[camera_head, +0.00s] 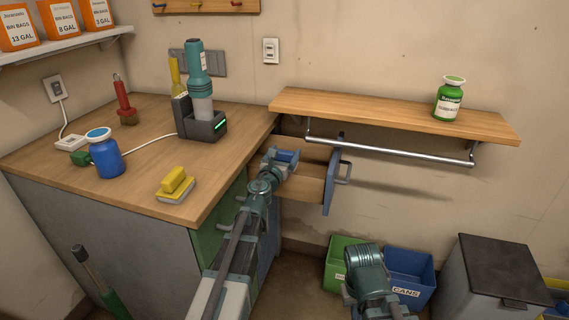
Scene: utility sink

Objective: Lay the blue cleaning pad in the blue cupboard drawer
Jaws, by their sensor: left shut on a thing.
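My left gripper (282,158) is shut on a blue piece that looks like the cleaning pad (287,154); the fingers and pad partly blend, so its outline is unclear. The gripper is over the open drawer, towards its back left part. I cannot tell whether the pad touches the drawer floor.
A wooden shelf with a metal rail (390,150) hangs close behind and above the drawer. The counter (130,140) holds a blue jar (106,158), a yellow sponge (174,184) and a docked teal device (199,85). Green and blue bins (409,270) stand below.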

